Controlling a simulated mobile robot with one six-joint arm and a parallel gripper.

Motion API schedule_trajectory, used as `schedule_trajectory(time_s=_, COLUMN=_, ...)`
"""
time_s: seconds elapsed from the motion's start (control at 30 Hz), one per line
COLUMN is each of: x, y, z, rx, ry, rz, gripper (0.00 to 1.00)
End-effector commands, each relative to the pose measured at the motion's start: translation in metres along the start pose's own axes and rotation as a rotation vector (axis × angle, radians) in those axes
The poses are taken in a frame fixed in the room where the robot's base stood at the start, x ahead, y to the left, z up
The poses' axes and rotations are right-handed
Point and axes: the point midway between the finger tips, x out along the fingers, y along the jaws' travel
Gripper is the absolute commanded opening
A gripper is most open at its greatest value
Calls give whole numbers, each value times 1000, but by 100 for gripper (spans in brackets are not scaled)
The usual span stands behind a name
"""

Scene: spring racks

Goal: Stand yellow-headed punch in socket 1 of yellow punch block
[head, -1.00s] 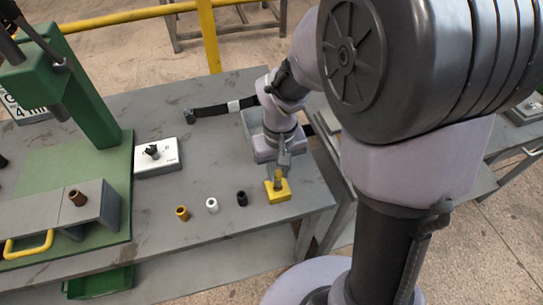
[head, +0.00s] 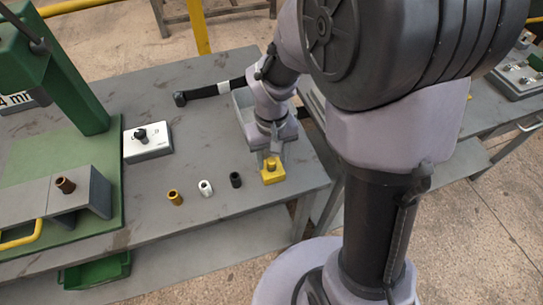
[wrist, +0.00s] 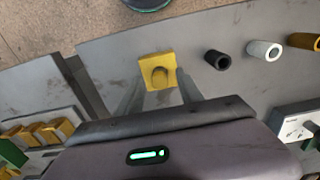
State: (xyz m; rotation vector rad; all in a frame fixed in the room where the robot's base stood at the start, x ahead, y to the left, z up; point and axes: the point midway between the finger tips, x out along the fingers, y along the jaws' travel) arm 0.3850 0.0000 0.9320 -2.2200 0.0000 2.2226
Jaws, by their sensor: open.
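The yellow punch block (head: 273,178) sits near the right front of the grey bench. It also shows in the wrist view (wrist: 147,60). The yellow-headed punch (head: 271,163) stands upright in the block; in the wrist view its round head (wrist: 160,76) is seen from above. Socket numbers cannot be read. My gripper (head: 272,147) is just above and behind the punch. In the wrist view its two fingers (wrist: 159,80) are spread on either side of the block, with visible gaps to the punch head. The punch's lower part is hidden in the block.
A black (head: 235,180), a white (head: 205,187) and a brass-coloured sleeve (head: 174,197) stand in a row left of the block. A white box with a black knob (head: 147,141) and a green press (head: 60,80) stand further left. A grey bin (head: 240,105) lies behind the block.

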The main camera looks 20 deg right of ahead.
Motion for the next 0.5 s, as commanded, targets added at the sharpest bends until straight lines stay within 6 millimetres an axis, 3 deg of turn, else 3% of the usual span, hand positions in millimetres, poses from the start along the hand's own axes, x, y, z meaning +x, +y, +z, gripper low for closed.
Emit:
schedule_trajectory(time_s=0.3, x=-90, y=0, z=-1, rx=0, ry=5, rz=0, gripper=44)
schedule_trajectory(time_s=0.5, x=-119, y=0, z=0, rx=1, ry=4, rz=-1, gripper=44)
